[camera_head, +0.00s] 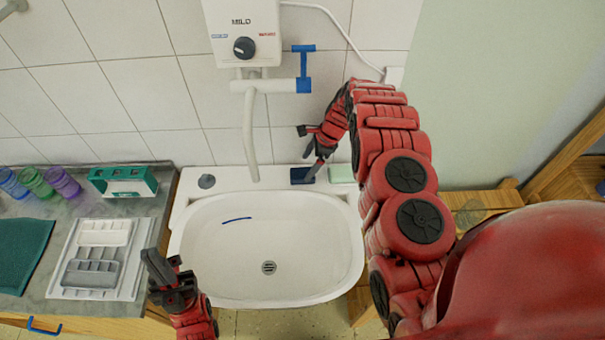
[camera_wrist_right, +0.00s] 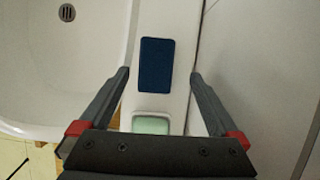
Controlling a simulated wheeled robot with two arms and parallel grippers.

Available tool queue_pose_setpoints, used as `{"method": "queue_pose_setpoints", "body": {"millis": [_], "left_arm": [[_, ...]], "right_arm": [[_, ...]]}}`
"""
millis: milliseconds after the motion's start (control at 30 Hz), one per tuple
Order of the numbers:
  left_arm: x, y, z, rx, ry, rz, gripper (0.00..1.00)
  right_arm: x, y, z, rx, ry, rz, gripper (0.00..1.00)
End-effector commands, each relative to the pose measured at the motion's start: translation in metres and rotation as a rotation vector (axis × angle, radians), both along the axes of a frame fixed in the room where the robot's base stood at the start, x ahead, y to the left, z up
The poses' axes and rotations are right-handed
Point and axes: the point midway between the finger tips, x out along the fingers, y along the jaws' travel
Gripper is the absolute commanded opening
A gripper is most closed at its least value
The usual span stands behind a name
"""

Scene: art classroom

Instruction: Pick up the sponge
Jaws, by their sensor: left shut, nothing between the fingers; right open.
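A dark blue rectangular block, which looks like the sponge (camera_head: 299,176), lies flat on the back rim of the white sink. In the right wrist view the sponge (camera_wrist_right: 156,60) lies between and beyond the fingertips. My right gripper (camera_head: 309,160) is open and empty, just above the sponge; in the wrist view its fingers (camera_wrist_right: 160,76) stand to either side of it. I cannot tell the exact height left between them. My left gripper (camera_head: 153,260) is shut and empty at the sink's front left.
A pale green block (camera_head: 342,173) lies beside the sponge on the rim. The sink (camera_head: 215,280) has a faucet (camera_head: 250,140) above it, left of my right gripper. A counter on the left holds cups (camera_head: 38,183), a white tray (camera_head: 75,292) and a green cloth (camera_head: 22,252).

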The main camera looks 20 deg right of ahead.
Motion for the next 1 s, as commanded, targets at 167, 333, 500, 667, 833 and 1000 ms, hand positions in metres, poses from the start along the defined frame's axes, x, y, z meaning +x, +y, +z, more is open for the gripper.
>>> {"method": "queue_pose_setpoints", "body": {"millis": [167, 333, 500, 667, 833, 1000], "left_arm": [[0.0, 0.0, 0.022, 0.0, 0.0, 0.0, 0.0], [0.0, 0.0, 0.024, 0.0, 0.0, 0.0, 0.0], [0.0, 0.0, 0.025, 0.0, 0.0, 0.0, 0.0], [0.0, 0.0, 0.025, 0.0, 0.0, 0.0, 0.0], [0.0, 0.0, 0.025, 0.0, 0.0, 0.0, 0.0], [0.0, 0.0, 0.025, 0.0, 0.0, 0.0, 0.0]], "right_arm": [[-0.005, 0.012, -0.015, -0.001, 0.005, 0.003, 0.97], [-0.003, 0.017, -0.033, 0.0, 0.003, 0.002, 0.97], [-0.002, 0.021, -0.039, 0.0, 0.001, 0.001, 0.97], [-0.001, 0.022, -0.041, 0.001, 0.001, 0.0, 0.97], [-0.001, 0.022, -0.04, 0.001, 0.001, 0.0, 0.9], [-0.001, 0.021, -0.04, 0.001, 0.0, 0.001, 0.6]]}}
